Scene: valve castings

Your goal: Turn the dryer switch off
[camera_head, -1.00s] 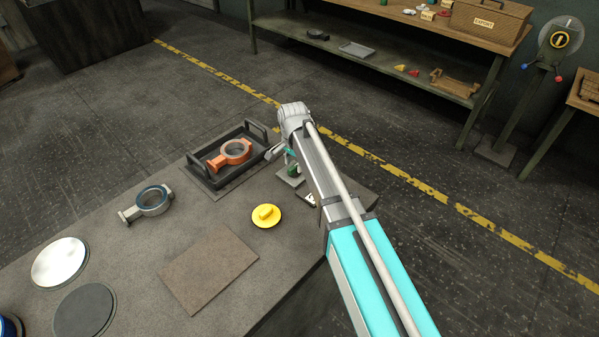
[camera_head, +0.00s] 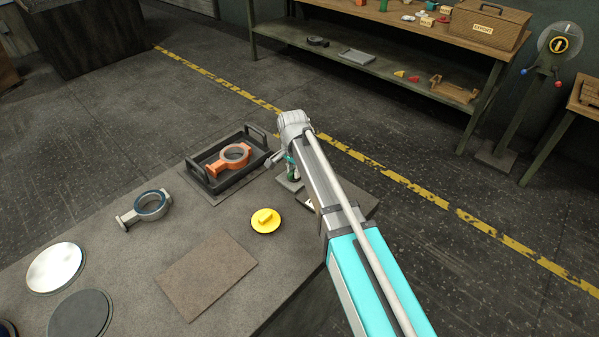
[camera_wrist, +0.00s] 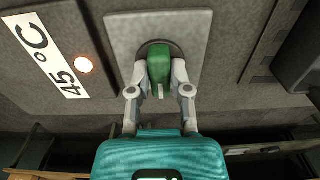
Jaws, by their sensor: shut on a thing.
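The dryer switch is a green knob (camera_wrist: 159,60) on a light grey plate (camera_wrist: 195,32) in the wrist view. My gripper (camera_wrist: 160,78) has one finger on each side of the knob and is shut on it. A small pale mark shows at the knob's near end, pointing down the picture. A lit, warm-white lamp (camera_wrist: 84,64) sits left of the plate, beside a white "45°C" label (camera_wrist: 46,56). In the head view, the green knob (camera_head: 293,176) is small and partly hidden by my arm at the table's far right corner.
A dark tray (camera_head: 200,179) holding an orange valve casting (camera_head: 231,158) lies just left of my gripper. A blue-rimmed grey casting (camera_head: 148,205), a yellow knobbed disc (camera_head: 265,220) and a brown mat (camera_head: 207,274) are on the table. A dark block (camera_wrist: 303,55) stands right of the switch plate.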

